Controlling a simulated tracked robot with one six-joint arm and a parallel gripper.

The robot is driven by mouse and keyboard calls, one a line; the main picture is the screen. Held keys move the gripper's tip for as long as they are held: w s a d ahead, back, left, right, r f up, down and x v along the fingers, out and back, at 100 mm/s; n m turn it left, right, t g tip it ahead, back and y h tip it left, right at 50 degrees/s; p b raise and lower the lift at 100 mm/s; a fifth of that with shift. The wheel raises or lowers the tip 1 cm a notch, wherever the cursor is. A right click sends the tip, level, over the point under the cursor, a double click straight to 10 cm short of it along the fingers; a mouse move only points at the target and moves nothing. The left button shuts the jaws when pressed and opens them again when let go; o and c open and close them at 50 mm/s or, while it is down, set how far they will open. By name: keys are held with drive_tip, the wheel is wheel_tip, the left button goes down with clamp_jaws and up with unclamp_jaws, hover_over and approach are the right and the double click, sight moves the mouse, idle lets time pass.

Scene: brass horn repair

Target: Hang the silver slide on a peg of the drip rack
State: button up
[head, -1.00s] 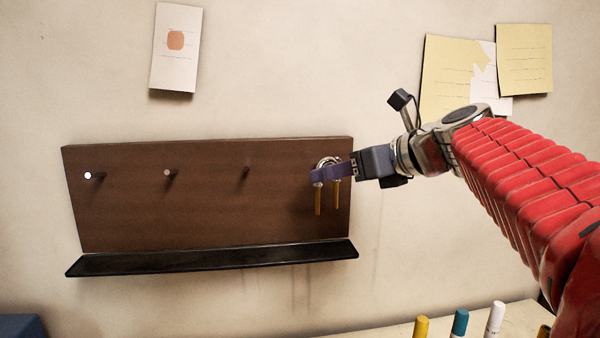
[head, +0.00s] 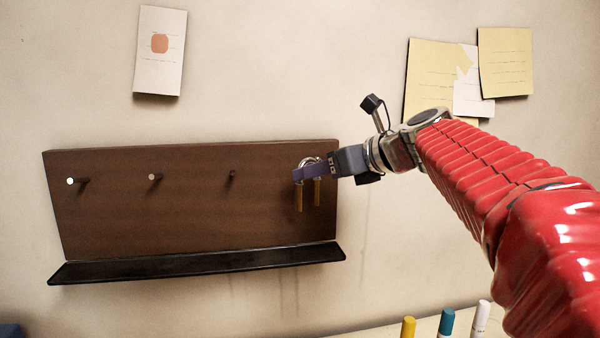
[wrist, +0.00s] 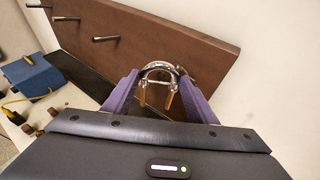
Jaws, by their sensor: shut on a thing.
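The silver slide (head: 317,192) is a small U-shaped tube with a silver bow at the top and two brass-coloured legs pointing down. My gripper (head: 308,172) is shut on it near the bow, in front of the right end of the drip rack (head: 200,215). The wrist view shows the slide (wrist: 159,70) upright between my purple fingers (wrist: 158,92). The rack is a dark brown wall board. Three pegs show free of any slide: left (head: 78,181), middle (head: 160,178) and right (head: 232,174). I cannot tell whether a peg is hidden behind the slide.
A black drip tray (head: 200,264) runs along the rack's lower edge. Capped bottles or markers, yellow (head: 408,327), teal (head: 447,322) and white (head: 482,318), stand below right. A blue object (wrist: 37,77) lies at left in the wrist view. Paper notes (head: 505,62) are on the wall.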

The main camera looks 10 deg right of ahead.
drive_tip(key=w, duration=0.3)
drive_tip(key=shift+f, duration=0.6)
drive_tip(key=shift+w+f, duration=0.1)
drive_tip(key=shift+f, duration=0.15)
idle(0.3)
drive_tip(key=o, duration=1.5)
drive_tip(key=shift+r, duration=0.15)
drive_tip(key=shift+r, duration=0.1)
